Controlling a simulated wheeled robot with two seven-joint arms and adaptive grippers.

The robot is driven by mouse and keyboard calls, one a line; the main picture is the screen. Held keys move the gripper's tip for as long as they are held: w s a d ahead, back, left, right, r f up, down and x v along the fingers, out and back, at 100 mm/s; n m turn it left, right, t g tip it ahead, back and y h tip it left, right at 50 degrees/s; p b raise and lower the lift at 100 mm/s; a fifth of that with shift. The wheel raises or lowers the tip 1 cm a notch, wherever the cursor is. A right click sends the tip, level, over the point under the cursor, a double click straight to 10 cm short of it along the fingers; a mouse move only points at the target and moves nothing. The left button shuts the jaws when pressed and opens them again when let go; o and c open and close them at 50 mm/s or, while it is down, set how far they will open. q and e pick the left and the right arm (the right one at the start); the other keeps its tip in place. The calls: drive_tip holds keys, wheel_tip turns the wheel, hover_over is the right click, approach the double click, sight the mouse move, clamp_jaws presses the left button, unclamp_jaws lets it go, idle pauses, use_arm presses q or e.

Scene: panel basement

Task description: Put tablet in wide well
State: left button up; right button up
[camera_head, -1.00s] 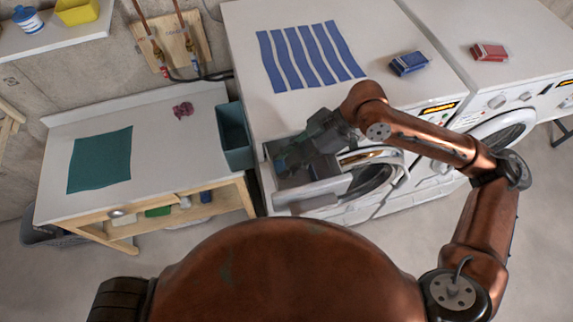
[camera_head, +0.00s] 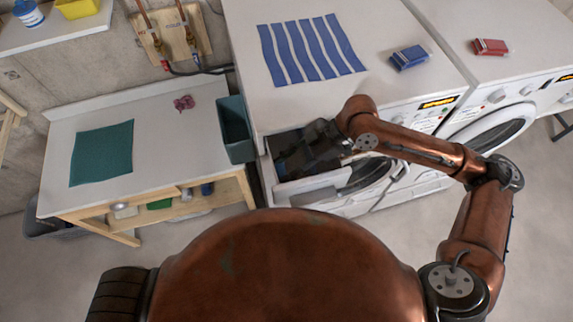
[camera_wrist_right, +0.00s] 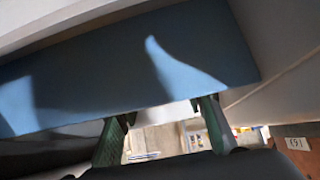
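The pulled-out detergent drawer (camera_head: 312,188) of the left washer shows at the washer's front left corner. My right gripper (camera_head: 292,157) is down at this drawer and hides most of its inside, so I cannot tell the wells apart. In the right wrist view, my right gripper's two fingers (camera_wrist_right: 162,108) stand apart with nothing visible held between them. A blue wall or panel (camera_wrist_right: 130,70) lies just beyond the fingertips, with pale walls around it. I cannot make out a loose tablet in either view. My left gripper is out of view.
A blue box (camera_head: 409,57) and a red box (camera_head: 490,47) lie on the washer tops. A striped cloth (camera_head: 310,50) lies on the left washer. A teal bin (camera_head: 235,130) stands between it and a bench (camera_head: 160,130) with a green cloth (camera_head: 102,153).

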drive_tip(key=shift+o, duration=1.1)
drive_tip(key=b+v, duration=0.2)
drive_tip(key=v, duration=1)
drive_tip(key=shift+r, duration=0.15)
